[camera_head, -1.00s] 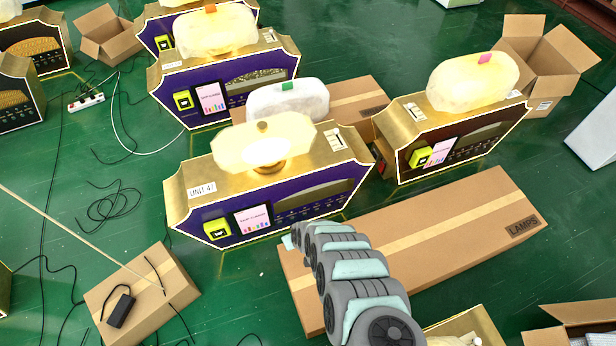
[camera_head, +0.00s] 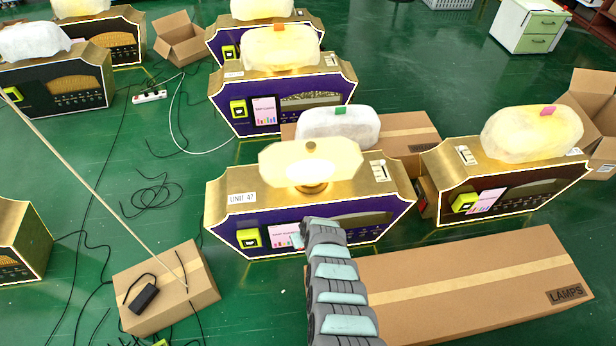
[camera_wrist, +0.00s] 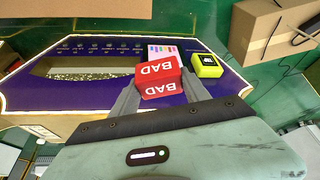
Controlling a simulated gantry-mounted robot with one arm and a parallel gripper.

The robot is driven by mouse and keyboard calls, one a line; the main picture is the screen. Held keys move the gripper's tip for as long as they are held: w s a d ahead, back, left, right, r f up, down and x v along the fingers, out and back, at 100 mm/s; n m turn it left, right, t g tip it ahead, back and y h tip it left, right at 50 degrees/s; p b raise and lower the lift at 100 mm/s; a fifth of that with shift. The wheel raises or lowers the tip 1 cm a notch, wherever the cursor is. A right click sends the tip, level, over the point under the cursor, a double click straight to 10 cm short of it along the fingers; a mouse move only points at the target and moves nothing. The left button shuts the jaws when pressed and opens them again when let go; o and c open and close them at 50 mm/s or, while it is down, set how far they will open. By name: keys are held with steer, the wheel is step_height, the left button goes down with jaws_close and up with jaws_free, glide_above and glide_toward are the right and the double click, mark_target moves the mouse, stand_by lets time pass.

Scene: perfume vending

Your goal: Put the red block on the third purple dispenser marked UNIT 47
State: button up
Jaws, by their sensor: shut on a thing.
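The purple dispenser marked UNIT 47 (camera_head: 226,224) stands on the green floor, with gold casing, a glowing lamp (camera_head: 310,163) on top and a white label. Its front carries a pink poster (camera_head: 282,236) and a yellow-green box (camera_head: 249,238). My gripper (camera_wrist: 157,86) is shut on a red block (camera_wrist: 158,78) lettered BAD in white. In the wrist view, the block is over the dispenser's purple front (camera_wrist: 60,98) and hides part of the poster; I cannot tell whether it touches. In the head view, my wrist overlaps the front beside the poster, and the block is mostly hidden.
A long LAMPS carton (camera_head: 470,283) lies right of my arm. A brown dispenser (camera_head: 515,200) stands at right, and another purple dispenser (camera_head: 235,112) stands behind. A small carton (camera_head: 190,290) lies at front left, with cables (camera_head: 150,195) on the floor.

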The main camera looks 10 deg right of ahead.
steer(key=shift+n, duration=0.3)
steer(key=w+a+r, duration=0.2)
steer(key=w, duration=0.1)
steer(key=shift+a+r, duration=0.15)
steer(key=shift+r, duration=0.2)
steer(key=shift+s, duration=0.15)
steer(key=shift+a+r, duration=0.1)
steer(key=shift+r, duration=0.1)
steer(key=shift+w+r, duration=0.15)
steer(key=shift+w, duration=0.05)
steer(key=shift+a, duration=0.1)
